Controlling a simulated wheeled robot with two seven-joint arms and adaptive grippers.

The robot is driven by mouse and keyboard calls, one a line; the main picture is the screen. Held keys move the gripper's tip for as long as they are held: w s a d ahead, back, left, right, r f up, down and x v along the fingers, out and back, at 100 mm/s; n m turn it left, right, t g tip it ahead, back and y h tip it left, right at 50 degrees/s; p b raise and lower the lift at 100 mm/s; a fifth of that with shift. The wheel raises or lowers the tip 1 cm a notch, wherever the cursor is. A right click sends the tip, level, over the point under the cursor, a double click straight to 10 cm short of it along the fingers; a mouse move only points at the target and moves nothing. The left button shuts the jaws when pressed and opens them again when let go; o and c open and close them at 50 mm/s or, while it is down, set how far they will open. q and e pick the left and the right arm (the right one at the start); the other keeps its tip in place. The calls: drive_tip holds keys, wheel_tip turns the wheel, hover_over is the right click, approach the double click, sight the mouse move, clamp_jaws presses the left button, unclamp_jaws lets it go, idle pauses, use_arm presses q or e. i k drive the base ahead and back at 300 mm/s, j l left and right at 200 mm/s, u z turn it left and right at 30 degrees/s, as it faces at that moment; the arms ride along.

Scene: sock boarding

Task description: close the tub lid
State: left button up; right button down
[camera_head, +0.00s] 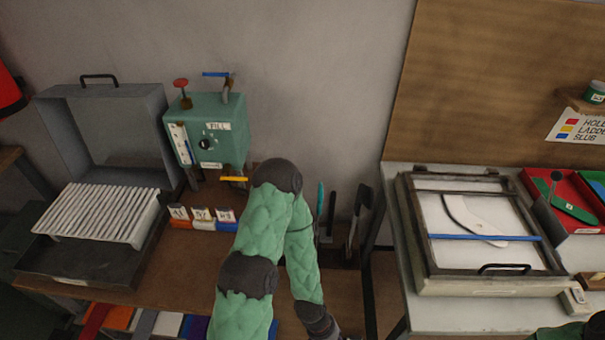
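The grey tub (95,272) sits at the left of the wooden bench, with a white slatted rack (100,212) in it. Its lid (102,130) stands open and upright along the back of the tub, with a dark handle (99,78) on its top edge. One of my green padded arms rises from the bottom middle, bends at a dark joint and drops back to the bottom edge, right of the tub and apart from it. A small part of my other arm shows at the bottom right corner. Neither gripper's fingers can be seen.
A teal machine (212,130) with a red knob and blue lever stands just right of the lid. Small labelled blocks (202,220) sit before it. Upright tools (355,225) stand right of my arm. A framed tray (490,280) lies on the right table.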

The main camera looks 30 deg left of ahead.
sight(52, 107)
drive_tip(key=u, duration=2.35)
